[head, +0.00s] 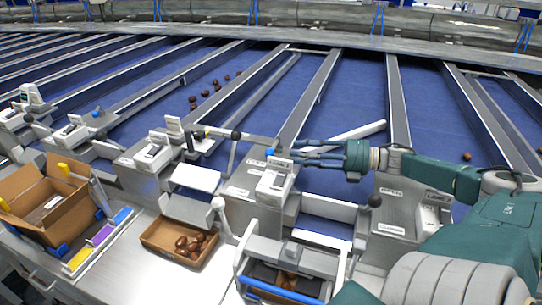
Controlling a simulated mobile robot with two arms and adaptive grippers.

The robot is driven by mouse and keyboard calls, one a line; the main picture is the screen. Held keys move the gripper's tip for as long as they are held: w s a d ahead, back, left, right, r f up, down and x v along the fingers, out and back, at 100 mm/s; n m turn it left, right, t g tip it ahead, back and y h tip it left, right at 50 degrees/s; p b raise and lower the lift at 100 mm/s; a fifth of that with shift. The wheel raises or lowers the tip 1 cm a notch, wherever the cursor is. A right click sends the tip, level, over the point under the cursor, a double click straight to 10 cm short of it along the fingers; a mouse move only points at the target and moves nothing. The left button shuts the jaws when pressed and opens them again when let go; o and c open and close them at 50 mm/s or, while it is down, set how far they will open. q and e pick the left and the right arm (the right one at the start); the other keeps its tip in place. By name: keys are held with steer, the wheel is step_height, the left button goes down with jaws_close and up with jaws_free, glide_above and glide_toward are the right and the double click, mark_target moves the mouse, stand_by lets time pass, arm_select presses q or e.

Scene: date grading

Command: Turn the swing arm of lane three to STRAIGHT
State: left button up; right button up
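My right gripper (284,153) reaches in from the right, with its dark fingers pointing left over the lane housings. Its fingertips are beside a small blue knob (270,152) at the top of a white-labelled lane unit (274,180). I cannot tell whether the fingers touch or grip the knob. A pale swing bar (358,131) slants across the blue lane behind the gripper; its near end is hidden by the gripper. I cannot read which lane is three, nor the STRAIGHT mark. My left gripper is not in view.
Black ball-ended levers stand on nearby units, one at left (236,134) and one at right (374,201). A cardboard tray (160,245) of dates, an open carton (20,205) and a blue-handled bin (280,291) stand in front. Dates lie on the blue belts.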

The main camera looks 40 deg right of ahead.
mark_target(273, 151)
steer(key=b+x, duration=0.3)
steer(key=x, duration=0.4)
steer(key=shift+w+a+b, duration=0.1)
steer(key=shift+w+b, duration=0.05)
steer(key=shift+b, duration=0.25)
steer(key=shift+b+x, duration=0.3)
steer(key=shift+x, duration=0.75)
jaws_close()
